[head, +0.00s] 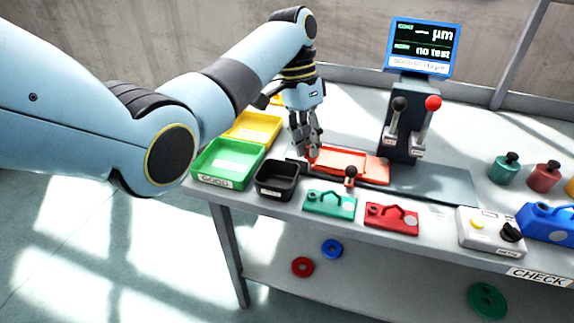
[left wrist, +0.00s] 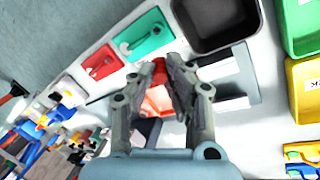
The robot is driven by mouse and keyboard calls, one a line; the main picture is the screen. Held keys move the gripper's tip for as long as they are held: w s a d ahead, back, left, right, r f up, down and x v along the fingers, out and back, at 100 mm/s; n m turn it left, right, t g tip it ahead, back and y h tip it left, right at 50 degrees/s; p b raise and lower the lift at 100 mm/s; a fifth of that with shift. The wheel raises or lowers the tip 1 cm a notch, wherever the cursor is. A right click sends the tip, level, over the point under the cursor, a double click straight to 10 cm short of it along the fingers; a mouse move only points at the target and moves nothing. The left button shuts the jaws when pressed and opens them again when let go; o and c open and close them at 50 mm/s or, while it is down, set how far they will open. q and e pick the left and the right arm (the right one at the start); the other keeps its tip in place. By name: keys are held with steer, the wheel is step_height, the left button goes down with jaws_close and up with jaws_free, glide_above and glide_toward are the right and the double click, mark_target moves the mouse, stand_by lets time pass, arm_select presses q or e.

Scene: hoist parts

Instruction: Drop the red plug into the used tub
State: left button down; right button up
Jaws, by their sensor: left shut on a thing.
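My left gripper (head: 309,146) is shut on the small red plug (head: 312,154), low over the left end of the orange-red tray (head: 375,163). In the left wrist view the red plug (left wrist: 159,70) shows between my fingertips (left wrist: 166,74); most of it is hidden by the fingers. I cannot tell whether the plug touches the tray. A small black tub (head: 277,180), with no name I can read, stands left of the gripper and looks empty. It also shows at the top of the left wrist view (left wrist: 214,50). My right gripper is out of view.
A green bin (head: 228,163) labelled GOOD and a yellow bin (head: 253,128) stand left of the black tub. A black-knobbed piece (head: 351,175), a green plate (head: 330,204) and a red plate (head: 392,219) lie in front. A lever stand (head: 401,150) rises behind.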

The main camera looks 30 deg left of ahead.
arm_select(q)
steer(key=s+a+r+n+p, duration=0.1)
steer(key=s+a+n+p, duration=0.15)
steer(key=s+a, duration=0.35)
steer(key=shift+t, duration=0.4)
steer(key=f+b, duration=0.1)
steer(key=b, duration=0.1)
steer(key=w+a+f+b, duration=0.1)
steer(key=f+b, duration=0.1)
steer(key=b, duration=0.1)
steer(key=f+b, duration=0.2)
steer(key=shift+w+a+f, duration=0.1)
steer(key=shift+w+a, duration=0.1)
steer(key=shift+w, duration=0.05)
steer(key=shift+f+b, duration=0.35)
steer(key=shift+b, duration=0.45)
steer(key=shift+r, duration=0.1)
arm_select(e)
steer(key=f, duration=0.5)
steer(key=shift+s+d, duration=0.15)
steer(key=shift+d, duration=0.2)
